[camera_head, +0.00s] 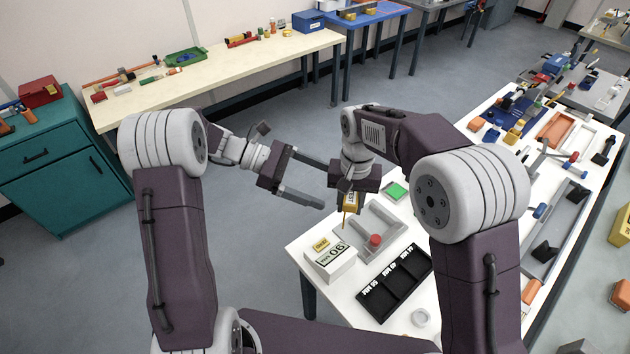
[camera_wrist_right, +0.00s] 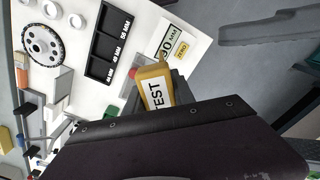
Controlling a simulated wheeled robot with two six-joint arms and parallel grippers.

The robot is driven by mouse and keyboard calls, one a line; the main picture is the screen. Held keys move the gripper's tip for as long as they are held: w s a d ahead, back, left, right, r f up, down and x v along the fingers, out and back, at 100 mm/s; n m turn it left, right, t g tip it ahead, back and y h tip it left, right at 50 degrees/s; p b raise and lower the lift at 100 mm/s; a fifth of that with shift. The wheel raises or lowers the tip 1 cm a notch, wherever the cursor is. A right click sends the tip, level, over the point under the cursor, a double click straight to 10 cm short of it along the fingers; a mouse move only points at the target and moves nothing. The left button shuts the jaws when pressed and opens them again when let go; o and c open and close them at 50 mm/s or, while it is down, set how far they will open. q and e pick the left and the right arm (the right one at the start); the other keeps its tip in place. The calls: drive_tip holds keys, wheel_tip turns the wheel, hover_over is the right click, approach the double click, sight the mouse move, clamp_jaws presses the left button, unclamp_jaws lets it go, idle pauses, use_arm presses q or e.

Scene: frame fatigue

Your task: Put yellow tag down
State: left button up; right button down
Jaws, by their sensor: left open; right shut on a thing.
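The yellow tag (camera_head: 351,203), lettered TEST, is held in my right gripper (camera_head: 352,192) above the near left end of the white table (camera_head: 312,239). It also shows in the right wrist view (camera_wrist_right: 154,88), with its lettering readable. The right gripper's fingertips are mostly hidden behind the tag and wrist. My left gripper (camera_head: 305,180) is open and empty over the floor, left of the right gripper, its jaws apart.
Below the tag are a white block marked 90 MM (camera_head: 331,263) with a small yellow label, a grey fixture (camera_head: 382,222) with a red knob, and a black three-slot tray (camera_head: 372,298). A green pad (camera_head: 396,191) lies behind. Tools crowd the table's far part.

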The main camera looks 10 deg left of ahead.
sight(350, 206)
use_arm(q)
drive_tip(key=x, duration=1.1)
drive_tip(key=shift+d+f, duration=0.25)
drive_tip(key=shift+d, duration=0.05)
use_arm(e)
drive_tip(key=shift+w, duration=0.1)
use_arm(q)
drive_tip(key=c, duration=1.4)
use_arm(e)
drive_tip(key=c, duration=1)
unclamp_jaws()
drive_tip(key=shift+o, duration=0.2)
wheel_tip(350, 206, up, 12)
drive_tip(key=s+d+f+t, duration=0.1)
drive_tip(key=s+d+f, duration=1.3)
drive_tip(key=d+f, duration=0.3)
drive_tip(key=shift+s+d, duration=0.2)
drive_tip(key=shift+d, duration=0.25)
